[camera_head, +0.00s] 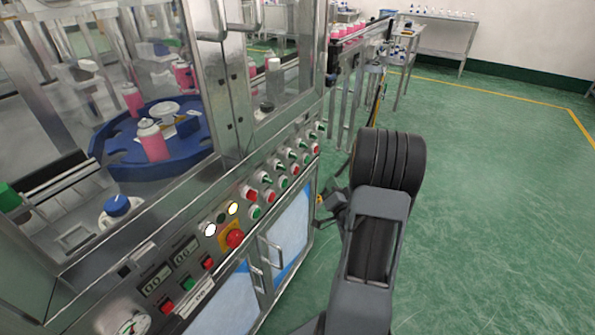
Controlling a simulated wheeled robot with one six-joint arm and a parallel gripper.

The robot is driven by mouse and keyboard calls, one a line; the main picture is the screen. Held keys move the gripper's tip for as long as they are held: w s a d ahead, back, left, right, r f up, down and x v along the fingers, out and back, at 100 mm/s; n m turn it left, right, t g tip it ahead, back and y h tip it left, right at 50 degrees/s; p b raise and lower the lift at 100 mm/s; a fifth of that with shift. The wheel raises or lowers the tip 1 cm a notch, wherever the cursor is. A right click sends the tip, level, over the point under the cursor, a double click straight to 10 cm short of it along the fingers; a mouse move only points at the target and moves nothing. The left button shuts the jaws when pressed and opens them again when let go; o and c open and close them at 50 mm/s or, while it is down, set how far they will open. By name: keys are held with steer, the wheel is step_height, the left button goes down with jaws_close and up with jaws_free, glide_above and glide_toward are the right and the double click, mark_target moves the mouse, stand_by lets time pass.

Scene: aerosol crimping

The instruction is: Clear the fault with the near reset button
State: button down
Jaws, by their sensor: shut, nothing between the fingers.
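The machine's sloping front control panel (225,215) runs from the lower left to the upper middle. It bears a red mushroom button (234,238) on a yellow plate and two lit whitish buttons, one nearer (210,230) and one farther (233,208). A row of green and red buttons (268,196) goes on toward the far end. Labels are too small to read, so I cannot tell which is the near reset button. My gripper (322,208) is shut and empty, just right of the panel's cabinet, apart from the buttons; my own arm partly hides it.
Nearer on the panel are small displays (157,280), a green button (187,284) and a gauge (133,324). Cabinet door handles (270,250) stick out below. Behind glass, a blue turntable (150,165) carries pink cans. Green floor (490,210) on the right is free.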

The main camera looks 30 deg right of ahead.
mark_target(296, 170)
steer(key=w+a, duration=0.4)
steer(key=w, duration=0.3)
steer(key=shift+w, duration=0.4)
steer(key=shift+w+a, duration=0.1)
steer(key=shift+a, duration=0.05)
stand_by(2.0)
steer(key=shift+w+a+b, duration=0.15)
steer(key=shift+w+b, duration=0.1)
steer(key=shift+b, duration=0.05)
steer(key=shift+w+a, duration=0.2)
steer(key=shift+w, duration=0.15)
stand_by(0.7)
steer(key=shift+s+d+b, duration=0.1)
steer(key=shift+s+b, duration=0.05)
steer(key=shift+b, duration=0.15)
steer(key=shift+s+d, duration=0.35)
steer(key=shift+s, duration=0.25)
